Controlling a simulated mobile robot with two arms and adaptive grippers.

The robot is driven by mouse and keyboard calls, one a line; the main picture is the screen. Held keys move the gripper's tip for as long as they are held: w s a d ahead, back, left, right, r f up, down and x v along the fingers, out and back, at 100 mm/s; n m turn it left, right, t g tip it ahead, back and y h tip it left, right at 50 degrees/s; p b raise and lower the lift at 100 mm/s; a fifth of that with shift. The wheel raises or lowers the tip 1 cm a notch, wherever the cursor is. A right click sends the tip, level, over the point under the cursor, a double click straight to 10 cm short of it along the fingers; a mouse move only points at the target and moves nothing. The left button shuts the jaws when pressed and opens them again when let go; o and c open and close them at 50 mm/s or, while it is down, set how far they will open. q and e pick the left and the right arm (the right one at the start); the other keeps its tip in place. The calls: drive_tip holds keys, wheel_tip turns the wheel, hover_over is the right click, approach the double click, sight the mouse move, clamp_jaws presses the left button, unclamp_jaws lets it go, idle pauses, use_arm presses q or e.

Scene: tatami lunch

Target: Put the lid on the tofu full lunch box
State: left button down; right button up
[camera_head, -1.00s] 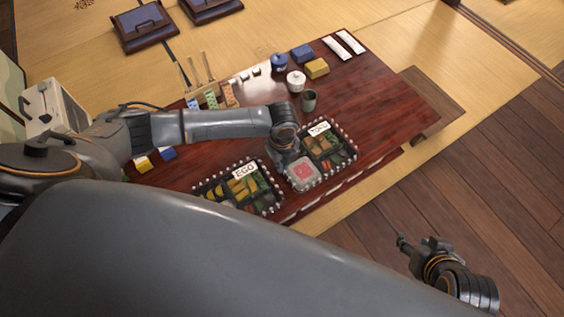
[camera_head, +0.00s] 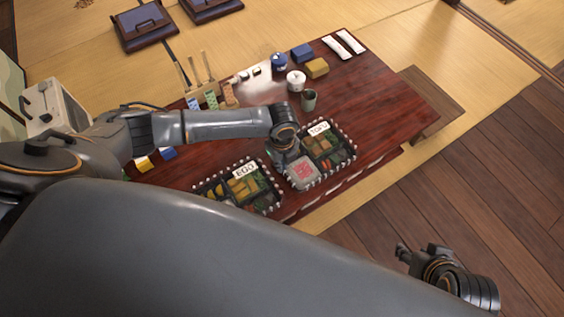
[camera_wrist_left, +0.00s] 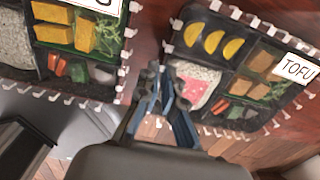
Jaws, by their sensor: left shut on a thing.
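The tofu lunch box (camera_head: 335,160) sits on the red-brown table, with a white TOFU label and pale clips around its rim. In the left wrist view the tofu box (camera_wrist_left: 232,77) shows yellow slices, tofu cubes, greens and rice with a pink square. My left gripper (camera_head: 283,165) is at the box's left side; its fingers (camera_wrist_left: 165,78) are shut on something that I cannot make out. I cannot tell a clear lid apart from the box. My right gripper (camera_head: 403,253) hangs low, off the table; its finger opening is unclear.
The egg lunch box (camera_head: 264,199) stands close left of the tofu box. A grey cup (camera_head: 309,101), a white pot (camera_head: 296,81) and a blue pot (camera_head: 279,61) stand behind. The right part of the table (camera_head: 385,105) is clear.

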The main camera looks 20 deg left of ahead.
idle(0.3)
use_arm(q)
drive_tip(key=c, duration=1.4)
unclamp_jaws()
drive_tip(key=o, duration=0.5)
drive_tip(key=shift+o, duration=0.2)
